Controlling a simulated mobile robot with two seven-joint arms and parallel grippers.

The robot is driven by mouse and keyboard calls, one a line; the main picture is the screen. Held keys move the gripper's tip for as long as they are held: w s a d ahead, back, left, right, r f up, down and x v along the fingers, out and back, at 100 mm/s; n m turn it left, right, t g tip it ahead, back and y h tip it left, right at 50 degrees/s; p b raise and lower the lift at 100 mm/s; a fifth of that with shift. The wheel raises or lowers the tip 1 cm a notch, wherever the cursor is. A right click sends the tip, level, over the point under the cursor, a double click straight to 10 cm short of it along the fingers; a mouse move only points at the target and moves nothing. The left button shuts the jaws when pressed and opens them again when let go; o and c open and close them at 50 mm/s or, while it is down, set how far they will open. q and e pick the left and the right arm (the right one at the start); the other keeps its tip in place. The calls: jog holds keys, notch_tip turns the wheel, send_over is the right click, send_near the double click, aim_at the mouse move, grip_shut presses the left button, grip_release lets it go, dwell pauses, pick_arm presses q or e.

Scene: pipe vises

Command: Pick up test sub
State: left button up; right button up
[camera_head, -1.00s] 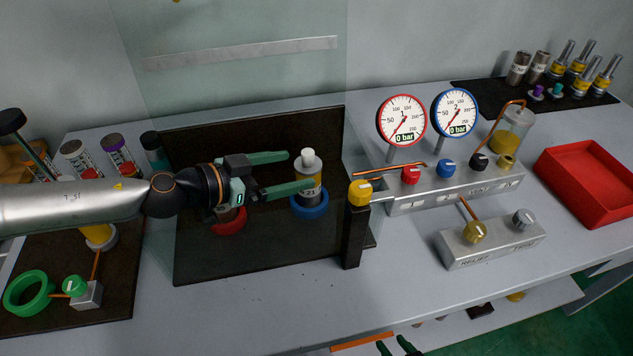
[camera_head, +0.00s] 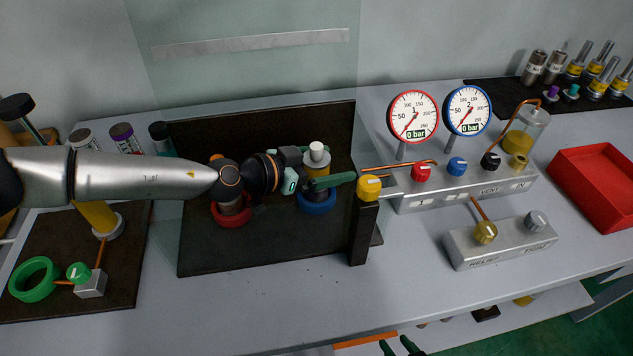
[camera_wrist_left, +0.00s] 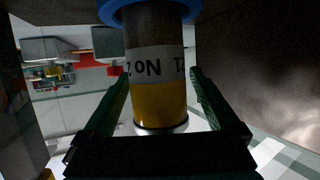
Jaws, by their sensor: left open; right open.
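The likely test sub is a dark and yellow cylinder (camera_head: 318,168) with a white top and a lettered white band. It stands upright in a blue ring (camera_head: 317,203) on the dark board. In the left wrist view the cylinder (camera_wrist_left: 158,100) looks upside down. Its label is only partly readable. My left gripper (camera_head: 335,170) is open, with one green finger on each side of the cylinder; small gaps show in the left wrist view (camera_wrist_left: 158,90). My right gripper (camera_head: 399,346) shows only as green fingertips at the bottom edge, open and away from the cylinder.
A red ring (camera_head: 231,214) with a part in it stands left, under my left arm. A black post with a yellow knob (camera_head: 369,187) stands close right. Gauges (camera_head: 413,117), a valve block (camera_head: 465,185) and a red tray (camera_head: 597,185) lie further right. The front table strip is clear.

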pick_arm(q)
grip_shut()
dwell(0.8)
jog(key=shift+r, duration=0.2)
